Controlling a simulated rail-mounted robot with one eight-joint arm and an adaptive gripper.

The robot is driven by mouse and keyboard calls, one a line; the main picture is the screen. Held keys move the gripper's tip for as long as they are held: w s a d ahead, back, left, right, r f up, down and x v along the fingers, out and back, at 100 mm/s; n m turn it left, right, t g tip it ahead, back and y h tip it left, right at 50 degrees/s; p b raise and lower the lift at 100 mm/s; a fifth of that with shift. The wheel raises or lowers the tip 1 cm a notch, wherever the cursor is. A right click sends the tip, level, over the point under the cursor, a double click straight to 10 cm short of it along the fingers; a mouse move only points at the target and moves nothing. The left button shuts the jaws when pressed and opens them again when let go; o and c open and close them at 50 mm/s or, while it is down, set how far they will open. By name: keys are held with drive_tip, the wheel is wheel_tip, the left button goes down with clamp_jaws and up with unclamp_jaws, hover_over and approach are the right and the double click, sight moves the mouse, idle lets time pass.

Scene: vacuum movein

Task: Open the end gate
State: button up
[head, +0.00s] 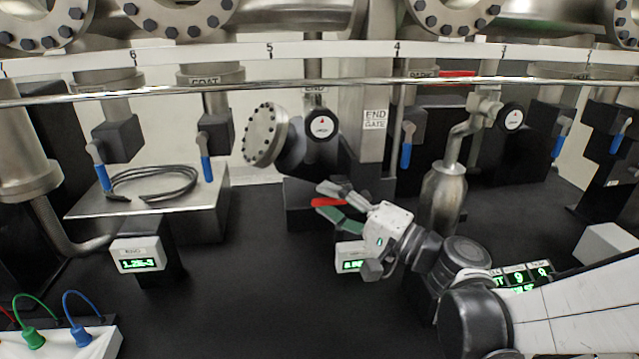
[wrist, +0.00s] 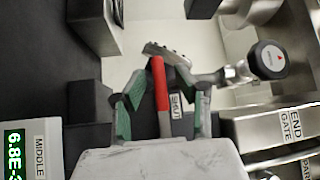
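A red lever handle (head: 328,202) shows at my gripper in the head view, low in front of the pipework. In the wrist view the red handle (wrist: 159,85) lies between my two green-padded fingers, with gaps on both sides. My gripper (head: 335,203) is open; its fingers also show in the wrist view (wrist: 159,83). I cannot tell how deep the handle sits between them. An END GATE sign (head: 375,119) is on the pipe above, and it shows at the right in the wrist view (wrist: 290,124). The valve body behind is partly hidden.
A round dial gauge (head: 321,126) and a bolted flange (head: 265,135) stand above my gripper. A steel bottle (head: 442,195) is close on the right. A small readout (head: 350,257) sits just below. Blue-handled valves (head: 406,155) hang nearby. The dark floor at centre left is free.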

clamp_jaws()
